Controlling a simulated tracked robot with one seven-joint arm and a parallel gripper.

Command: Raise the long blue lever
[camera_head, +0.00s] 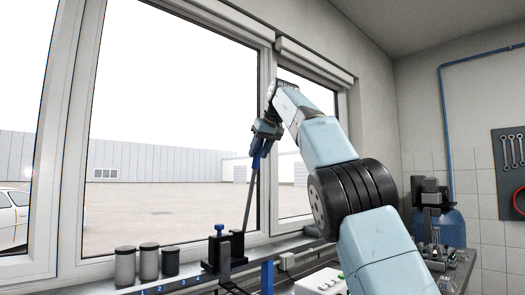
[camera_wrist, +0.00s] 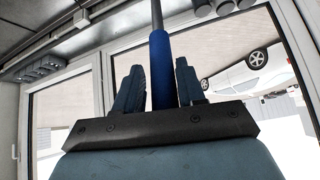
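The long lever (camera_head: 248,198) has a thin dark rod rising from a black base on the sill, tilted slightly right of upright. Its blue handle (camera_head: 257,160) is at the top. My gripper (camera_head: 262,145) is at that handle, pointing down. In the wrist view the blue handle (camera_wrist: 161,75) lies between the two fingers of my gripper (camera_wrist: 160,85), with a narrow gap showing on each side. The fingers look open around it. The rod runs on beyond the handle to the top edge of that view. The fingertips' contact is hard to see in the head view.
The black lever base (camera_head: 224,258) also carries a short blue-topped piece (camera_head: 219,230). Dark-lidded canisters (camera_head: 148,262) stand left of it on the sill. A white box with buttons (camera_head: 320,281) is below my arm. A blue and black machine (camera_head: 440,222) stands at right. Windows are close behind the lever.

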